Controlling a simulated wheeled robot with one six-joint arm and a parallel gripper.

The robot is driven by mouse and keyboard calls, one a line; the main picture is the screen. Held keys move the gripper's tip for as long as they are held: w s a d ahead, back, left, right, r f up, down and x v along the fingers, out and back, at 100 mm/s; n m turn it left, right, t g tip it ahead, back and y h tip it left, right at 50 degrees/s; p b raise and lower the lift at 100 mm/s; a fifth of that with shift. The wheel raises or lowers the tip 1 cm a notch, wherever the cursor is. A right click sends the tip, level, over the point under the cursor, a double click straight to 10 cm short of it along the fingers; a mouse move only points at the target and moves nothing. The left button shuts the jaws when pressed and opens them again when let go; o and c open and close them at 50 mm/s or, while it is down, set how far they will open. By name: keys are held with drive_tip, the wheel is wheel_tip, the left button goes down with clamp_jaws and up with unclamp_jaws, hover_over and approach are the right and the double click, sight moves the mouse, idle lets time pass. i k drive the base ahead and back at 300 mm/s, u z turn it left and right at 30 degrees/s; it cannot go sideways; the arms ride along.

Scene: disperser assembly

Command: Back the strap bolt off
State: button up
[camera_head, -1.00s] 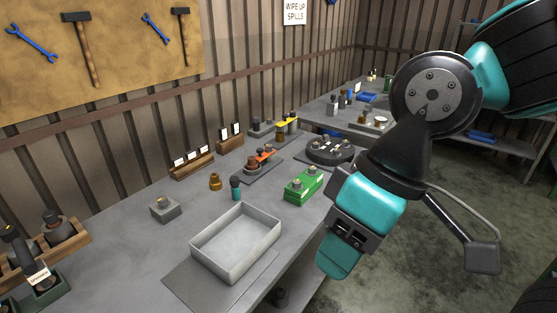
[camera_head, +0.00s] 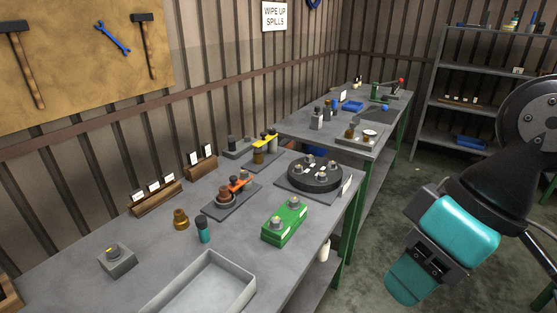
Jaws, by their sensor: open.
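A fixture with an orange strap (camera_head: 240,184) and a brown round part (camera_head: 225,198) sits on a dark plate on the near bench. Behind it, a fixture with a yellow strap (camera_head: 264,142) stands on another plate over a brown part (camera_head: 258,156). Small bolt heads are too small to make out, so I cannot tell which is the strap bolt. My gripper (camera_head: 428,262) is open and empty at the lower right, over the floor beyond the bench edge, well apart from both fixtures.
A second bench (camera_head: 300,126) and shelves (camera_head: 470,85) stand behind. Floor is clear between.

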sight(245, 174)
drive_tip(key=u, duration=0.1)
drive_tip(key=i, duration=1.2)
drive_tip(key=u, duration=0.65)
